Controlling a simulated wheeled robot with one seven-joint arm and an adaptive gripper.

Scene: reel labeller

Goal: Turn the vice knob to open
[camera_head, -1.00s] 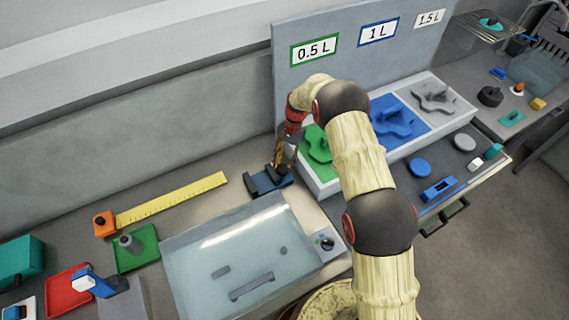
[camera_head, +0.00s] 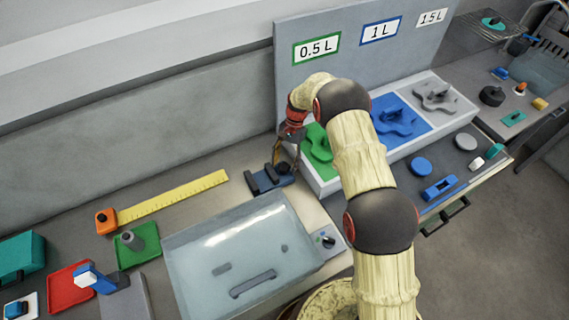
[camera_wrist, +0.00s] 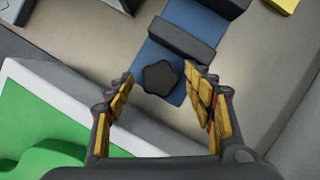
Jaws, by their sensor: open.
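The vice has a blue base (camera_head: 286,180) and black jaws, and stands on the bench left of the green tray section. In the wrist view its blue base (camera_wrist: 196,22) runs up from the centre, with a black jaw block (camera_wrist: 181,41) across it. The black lobed vice knob (camera_wrist: 160,77) lies at the near end of the base. My gripper (camera_wrist: 160,76) is open, with one yellow-padded finger on each side of the knob. I cannot tell whether either finger touches it. In the head view my gripper (camera_head: 287,152) is over the vice and partly hides it.
The tray with its green section (camera_head: 315,170) is close on the right of my gripper. A sign panel (camera_head: 340,65) stands behind. A yellow ruler (camera_head: 175,198) lies to the left. A clear-lidded box (camera_head: 240,245) with a dial is in front.

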